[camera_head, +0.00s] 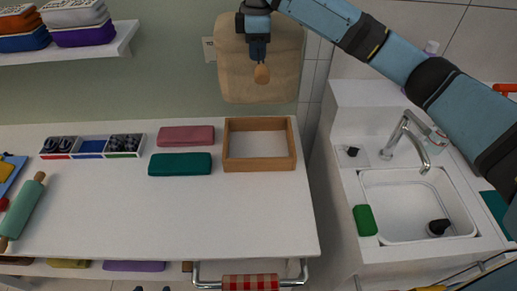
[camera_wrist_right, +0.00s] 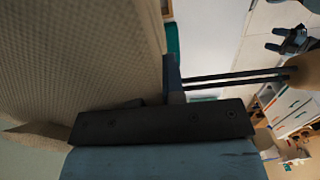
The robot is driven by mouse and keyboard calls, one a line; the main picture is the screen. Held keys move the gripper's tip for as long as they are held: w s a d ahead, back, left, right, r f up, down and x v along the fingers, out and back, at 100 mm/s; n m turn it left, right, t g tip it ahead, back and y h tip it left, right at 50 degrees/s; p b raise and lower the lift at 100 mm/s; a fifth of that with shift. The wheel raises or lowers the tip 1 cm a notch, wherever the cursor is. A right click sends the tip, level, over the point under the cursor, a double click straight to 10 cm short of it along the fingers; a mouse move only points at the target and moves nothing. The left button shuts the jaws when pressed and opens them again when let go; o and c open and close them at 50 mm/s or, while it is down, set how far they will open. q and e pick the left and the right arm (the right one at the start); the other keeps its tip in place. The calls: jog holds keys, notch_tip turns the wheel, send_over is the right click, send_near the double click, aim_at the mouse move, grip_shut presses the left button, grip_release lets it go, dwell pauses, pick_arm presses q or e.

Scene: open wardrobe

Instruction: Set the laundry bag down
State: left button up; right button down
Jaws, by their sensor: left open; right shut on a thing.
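The laundry bag (camera_head: 235,75) is a flat beige cloth shape, upright against the green wall behind the counter in the head view. Its woven fabric (camera_wrist_right: 70,60) fills the left of the right wrist view, close beside the gripper. My right gripper (camera_head: 260,62) points down in front of it, its fingers shut on a round wooden knob (camera_head: 262,75) at the bag's front. The knob also shows at the right edge of the wrist view (camera_wrist_right: 307,75). My left gripper (camera_wrist_right: 291,40) shows dark, apart jaws and is empty. Whether the bag touches the wall is unclear.
A white counter (camera_head: 240,220) has bare room at its front. At its back are an empty wooden tray (camera_head: 259,123), red and green cases (camera_head: 180,164) and small boxes (camera_head: 90,147). A rolling pin (camera_head: 22,208) lies left. The sink (camera_head: 405,205) stands right, past a gap.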

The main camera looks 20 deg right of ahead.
jog(key=f+b, duration=0.2)
jog(key=b, duration=0.6)
send_over(258, 104)
notch_tip(258, 104, down, 6)
jog(key=shift+w+f, duration=0.1)
jog(key=shift+f, duration=0.45)
notch_tip(258, 104, down, 19)
jog(key=shift+f, duration=0.2)
jog(key=c, duration=1.2)
grip_release()
jog(key=shift+f, duration=0.15)
